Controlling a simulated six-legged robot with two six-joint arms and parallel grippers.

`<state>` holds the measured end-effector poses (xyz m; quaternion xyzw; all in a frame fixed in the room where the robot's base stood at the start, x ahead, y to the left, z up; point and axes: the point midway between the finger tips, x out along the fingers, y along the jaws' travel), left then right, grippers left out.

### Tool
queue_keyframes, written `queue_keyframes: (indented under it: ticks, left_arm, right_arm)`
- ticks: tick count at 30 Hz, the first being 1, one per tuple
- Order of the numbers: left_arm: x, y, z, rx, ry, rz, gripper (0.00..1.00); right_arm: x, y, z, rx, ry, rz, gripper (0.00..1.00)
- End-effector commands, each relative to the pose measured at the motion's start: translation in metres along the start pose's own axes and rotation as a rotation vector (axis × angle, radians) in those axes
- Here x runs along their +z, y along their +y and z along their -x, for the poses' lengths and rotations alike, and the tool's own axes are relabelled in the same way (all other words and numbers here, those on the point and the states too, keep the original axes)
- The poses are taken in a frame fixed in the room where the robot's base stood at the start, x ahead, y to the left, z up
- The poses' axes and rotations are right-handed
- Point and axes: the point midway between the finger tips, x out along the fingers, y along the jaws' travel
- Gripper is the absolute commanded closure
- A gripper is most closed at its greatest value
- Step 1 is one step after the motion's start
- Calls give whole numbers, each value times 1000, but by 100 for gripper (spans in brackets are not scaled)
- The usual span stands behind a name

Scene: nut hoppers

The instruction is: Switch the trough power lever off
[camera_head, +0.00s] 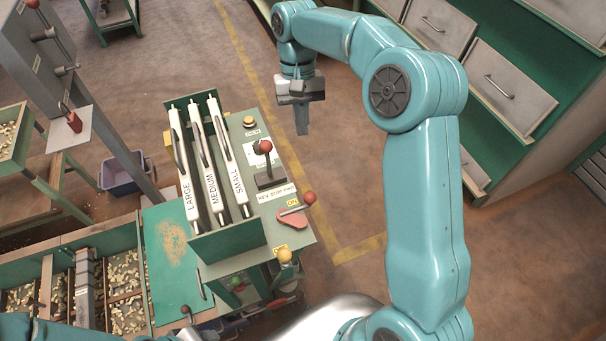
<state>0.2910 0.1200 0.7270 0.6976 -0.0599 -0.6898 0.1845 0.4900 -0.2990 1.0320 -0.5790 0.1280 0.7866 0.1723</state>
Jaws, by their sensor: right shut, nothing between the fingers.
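A green machine panel (258,225) stands in the middle. Another lever with a dark red ball (266,147) stands upright on a dark slotted base further back. I cannot tell from the lettering which is the trough power lever. My right gripper (302,131) is shut and empty, pointing down beyond the panel's back right corner, apart from both levers. My left gripper is out of view.
A trough with nuts (120,240) is at lower left. A yellow knob (285,256) sits at the panel's front. Drawers (510,85) line the right. Floor right of the panel is clear.

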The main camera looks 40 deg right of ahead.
Motion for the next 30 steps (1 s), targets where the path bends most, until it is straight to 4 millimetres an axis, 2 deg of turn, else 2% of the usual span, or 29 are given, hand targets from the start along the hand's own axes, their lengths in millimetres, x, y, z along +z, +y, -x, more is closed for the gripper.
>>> queue_keyframes:
  ticks: [5,8,11,21,30]
  left_arm:
    - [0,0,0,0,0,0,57]
    - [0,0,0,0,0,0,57]
    - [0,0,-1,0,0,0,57]
    - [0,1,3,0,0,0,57]
    - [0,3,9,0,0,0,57]
  right_arm:
    - [2,0,-2,-1,1,0,100]
    - [2,0,-10,0,-1,0,100]
    - [3,0,-26,1,-3,1,100]
    - [1,-3,-99,1,-4,1,100]
    - [30,-4,-115,0,1,1,100]
